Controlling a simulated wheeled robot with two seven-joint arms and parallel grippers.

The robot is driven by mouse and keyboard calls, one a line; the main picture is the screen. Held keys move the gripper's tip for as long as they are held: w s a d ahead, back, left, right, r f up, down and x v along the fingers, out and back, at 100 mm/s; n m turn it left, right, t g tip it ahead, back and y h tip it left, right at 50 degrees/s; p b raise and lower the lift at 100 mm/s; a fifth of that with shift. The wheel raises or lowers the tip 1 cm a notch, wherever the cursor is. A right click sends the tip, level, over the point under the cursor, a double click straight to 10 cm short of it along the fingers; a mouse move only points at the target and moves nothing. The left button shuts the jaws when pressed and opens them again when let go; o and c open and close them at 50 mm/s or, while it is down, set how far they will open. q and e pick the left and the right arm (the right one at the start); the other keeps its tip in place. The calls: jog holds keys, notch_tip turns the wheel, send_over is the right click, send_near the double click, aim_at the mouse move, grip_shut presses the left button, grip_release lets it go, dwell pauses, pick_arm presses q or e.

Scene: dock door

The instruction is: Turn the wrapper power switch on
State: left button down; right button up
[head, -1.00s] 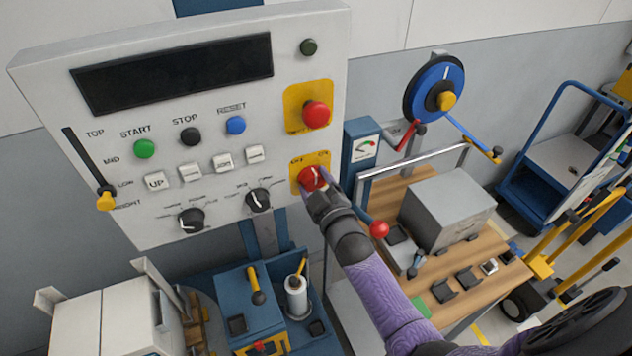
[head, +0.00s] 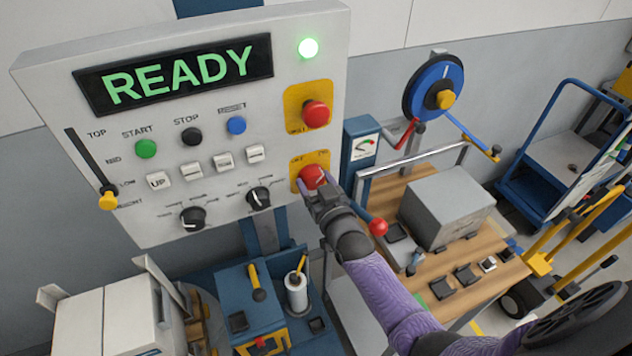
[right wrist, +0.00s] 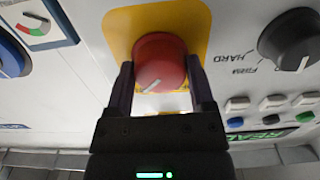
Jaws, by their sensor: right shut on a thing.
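The wrapper power switch (head: 312,176) is a red rotary knob on a yellow plate (head: 297,172) at the lower right of the white control panel (head: 290,60). My right gripper (head: 314,189) is at the knob, its two fingers on either side of it. In the right wrist view, the right gripper (right wrist: 160,90) is shut on the red knob (right wrist: 160,62), whose white pointer line sits at a slant. The panel display (head: 178,73) reads READY in green, and the lamp (head: 308,48) glows green. My left gripper is not in view.
A red emergency-stop button (head: 316,113) sits above the switch. Two black dials (head: 258,198) are to its left. A wooden bench (head: 480,280) with a grey box (head: 446,207) and a red-knobbed lever (head: 378,227) stands to the right of my forearm.

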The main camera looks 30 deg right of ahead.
dwell(0.4)
jog(key=o, duration=1.2)
jog(key=shift+s, duration=0.1)
jog(key=s, duration=0.6)
jog(key=s+p, duration=0.1)
jog(key=s, duration=0.2)
jog(key=shift+s+a, duration=0.3)
jog(key=shift+s, duration=0.1)
